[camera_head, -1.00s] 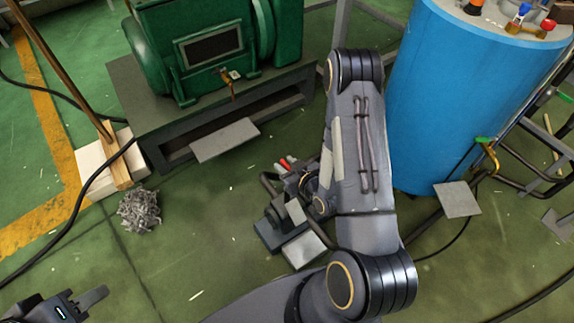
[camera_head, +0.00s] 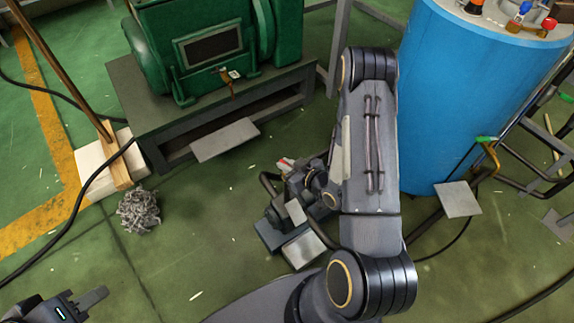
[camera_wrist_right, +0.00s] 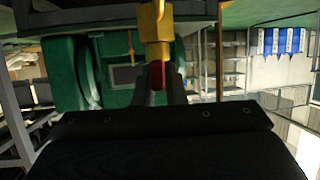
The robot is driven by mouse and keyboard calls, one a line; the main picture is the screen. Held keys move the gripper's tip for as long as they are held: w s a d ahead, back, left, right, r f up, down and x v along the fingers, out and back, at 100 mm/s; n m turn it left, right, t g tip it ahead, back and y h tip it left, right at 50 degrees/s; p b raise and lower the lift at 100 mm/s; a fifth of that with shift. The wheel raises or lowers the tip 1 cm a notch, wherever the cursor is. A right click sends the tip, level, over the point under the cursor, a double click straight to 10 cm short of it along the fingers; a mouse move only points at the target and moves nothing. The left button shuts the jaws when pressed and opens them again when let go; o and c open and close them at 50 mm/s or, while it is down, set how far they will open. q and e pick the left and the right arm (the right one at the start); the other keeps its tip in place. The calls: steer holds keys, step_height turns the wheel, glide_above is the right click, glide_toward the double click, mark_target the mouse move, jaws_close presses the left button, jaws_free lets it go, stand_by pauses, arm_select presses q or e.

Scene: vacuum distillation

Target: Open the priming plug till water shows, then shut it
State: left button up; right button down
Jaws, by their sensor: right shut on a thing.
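In the right wrist view, a red piece (camera_wrist_right: 157,75), apparently the priming plug's grip, sits at the end of a brass-yellow fitting (camera_wrist_right: 155,30). My right gripper (camera_wrist_right: 158,90) is shut on this red piece. In the head view, a small red part (camera_head: 286,163) shows beside my right wrist, low on the floor side of the green machine. My forearm and wrist hide much of this spot. No water is visible. My left gripper (camera_head: 84,302) is at the bottom left corner, partly cut off and away from everything; its finger opening is unclear.
A green machine (camera_head: 150,50) stands on a dark frame at the back left. A blue tank (camera_head: 450,100) stands right of my right arm. A grey tangled clump (camera_head: 139,209) and a pale block (camera_head: 95,165) lie left. Dark hoses cross the floor.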

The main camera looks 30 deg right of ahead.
steer(key=shift+d+n+y, duration=0.15)
steer(key=shift+n+y, duration=0.75)
steer(key=shift+r+n+g+y, duration=0.1)
steer(key=shift+n+g+y, duration=0.75)
steer(key=shift+y, duration=0.25)
steer(key=n+g+y+p, duration=0.2)
steer(key=n+y, duration=0.1)
steer(key=shift+n+g, duration=0.25)
steer(key=shift+n, duration=0.1)
steer(key=n+g+y, duration=0.1)
steer(key=n+g, duration=0.1)
steer(key=shift+n+g+y+p, duration=0.3)
steer(key=shift+n+y+p, duration=0.1)
steer(key=n+g+y, duration=0.1)
steer(key=n+g, duration=0.1)
steer(key=g, duration=0.1)
steer(key=shift+n, duration=0.3)
steer(key=shift+n+g+y, duration=0.3)
steer(key=shift+n+g, duration=1.3)
steer(key=shift+g, duration=0.2)
steer(key=shift+a+n+g, duration=0.2)
steer(key=shift+n+g, duration=0.1)
steer(key=shift+g, duration=0.1)
steer(key=c, duration=1.5)
jaws_free()
